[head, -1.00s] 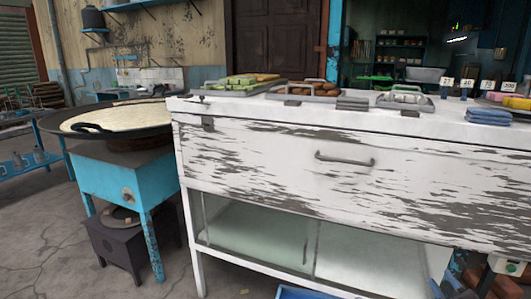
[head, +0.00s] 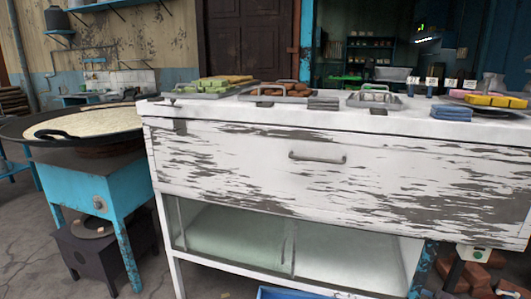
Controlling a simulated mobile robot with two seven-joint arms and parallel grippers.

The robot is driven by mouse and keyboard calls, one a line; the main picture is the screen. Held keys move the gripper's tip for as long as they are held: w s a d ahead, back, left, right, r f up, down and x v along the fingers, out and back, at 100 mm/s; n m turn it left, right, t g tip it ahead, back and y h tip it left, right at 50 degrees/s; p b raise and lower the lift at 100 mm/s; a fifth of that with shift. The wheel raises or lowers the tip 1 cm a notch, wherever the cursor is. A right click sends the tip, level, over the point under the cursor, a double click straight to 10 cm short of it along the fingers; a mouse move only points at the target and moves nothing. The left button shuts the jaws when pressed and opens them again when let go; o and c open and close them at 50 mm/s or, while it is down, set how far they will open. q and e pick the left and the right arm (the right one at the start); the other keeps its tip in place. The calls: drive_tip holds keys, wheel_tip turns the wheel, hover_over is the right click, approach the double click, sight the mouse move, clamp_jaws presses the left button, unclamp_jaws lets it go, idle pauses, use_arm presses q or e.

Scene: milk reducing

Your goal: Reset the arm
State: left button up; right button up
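Neither of my grippers nor my arms shows in the head view. In front of me stands a worn white counter (head: 230,160) with peeling paint, a metal handle (head: 317,158) on its front and a glass-fronted lower compartment (head: 240,235). On its top are a tray with green and yellow blocks (head: 220,84), a tray with brown pieces (head: 282,89) and a metal container with a handle (head: 374,98).
A large dark pan (head: 25,130) with pale contents sits on a blue stand (head: 110,190) at the left. Folded blue cloths (head: 451,112) and yellow blocks (head: 495,100) lie at the counter's right end.

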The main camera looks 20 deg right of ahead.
wheel_tip(320, 180, down, 2)
drive_tip(key=s+d+m+g+h, duration=0.2)
drive_tip(key=s+d+h, duration=0.1)
drive_tip(key=s+a+f+m+g+y, duration=0.15)
drive_tip(key=s+a+f, duration=0.25)
drive_tip(key=s+a, duration=0.4)
drive_tip(key=s+a+f+y, duration=0.25)
drive_tip(key=s+a, duration=0.45)
drive_tip(key=a, duration=0.4)
drive_tip(key=s+a+r+m+y, duration=0.1)
drive_tip(key=s+a+r+m, duration=0.25)
drive_tip(key=s+a, duration=0.75)
use_arm(q)
wheel_tip(320, 180, up, 10)
drive_tip(key=n+t+p, duration=0.1)
drive_tip(key=p, duration=1.1)
drive_tip(key=shift+a+f, duration=0.2)
drive_tip(key=shift+f, duration=0.05)
use_arm(e)
drive_tip(key=a+r+m+t, duration=0.1)
drive_tip(key=a+r+t, duration=0.1)
drive_tip(key=r, duration=1.1)
drive_tip(key=shift+a+r+m, duration=0.15)
drive_tip(key=shift+a+m, duration=0.25)
drive_tip(key=shift+a, duration=0.35)
